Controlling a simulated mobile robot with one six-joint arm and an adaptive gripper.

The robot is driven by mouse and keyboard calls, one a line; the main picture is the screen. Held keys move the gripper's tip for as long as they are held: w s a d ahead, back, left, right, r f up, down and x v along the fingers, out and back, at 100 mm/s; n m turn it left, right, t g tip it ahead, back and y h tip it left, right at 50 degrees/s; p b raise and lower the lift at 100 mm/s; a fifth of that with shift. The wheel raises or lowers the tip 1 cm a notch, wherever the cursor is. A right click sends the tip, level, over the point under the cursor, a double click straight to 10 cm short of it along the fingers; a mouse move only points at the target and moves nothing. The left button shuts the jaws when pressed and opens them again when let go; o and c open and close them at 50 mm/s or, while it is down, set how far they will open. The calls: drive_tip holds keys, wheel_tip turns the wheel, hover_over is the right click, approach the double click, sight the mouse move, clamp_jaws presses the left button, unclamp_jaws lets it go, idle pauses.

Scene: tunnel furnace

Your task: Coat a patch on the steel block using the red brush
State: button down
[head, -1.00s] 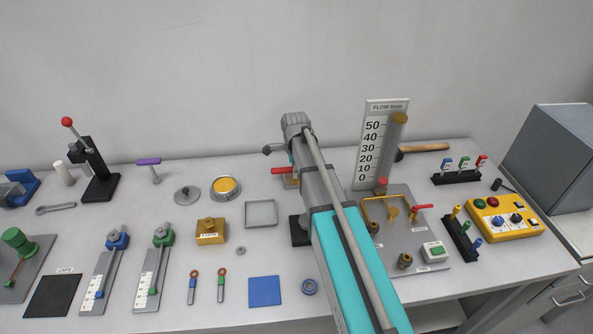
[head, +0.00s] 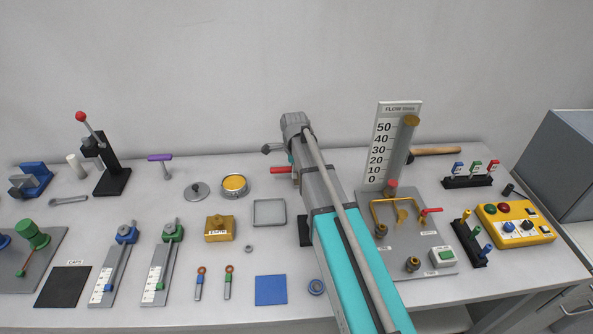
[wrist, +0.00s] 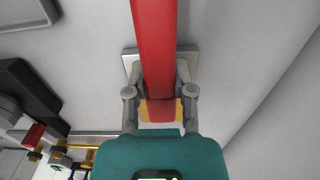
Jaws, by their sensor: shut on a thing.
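The red brush (wrist: 155,45) runs from the top of the wrist view down between the fingers of my gripper (wrist: 162,84), which is shut on it. In the head view a short red length of the brush (head: 281,170) sticks out left of my wrist. A pale grey block (wrist: 129,60), likely the steel block, shows on both sides of the brush in the wrist view, with a yellow-orange area near its lower end. The brush covers most of it. I cannot tell whether brush and block touch. My arm hides the block in the head view.
The flow-meter board (head: 392,145) and grey valve panel (head: 440,263) stand right of my arm. A mallet (head: 436,151) lies behind the board. A grey square tray (head: 269,212), a yellow block (head: 220,230) and a blue square (head: 270,290) lie to the left.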

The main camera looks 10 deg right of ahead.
sight(285, 168)
idle(0.3)
drive_tip(key=shift+w+a+f, duration=0.1)
drive_tip(key=shift+w+a, duration=0.1)
drive_tip(key=shift+a, duration=1.55)
drive_tip(key=shift+w, duration=0.1)
drive_tip(key=shift+w+d, duration=0.1)
drive_tip(key=shift+w, duration=0.3)
drive_tip(key=shift+d, duration=0.15)
drive_tip(key=shift+s+d, duration=0.2)
drive_tip(key=shift+d, duration=1.4)
drive_tip(key=shift+d, duration=0.15)
drive_tip(key=shift+s+d, duration=0.2)
drive_tip(key=shift+d, duration=1.35)
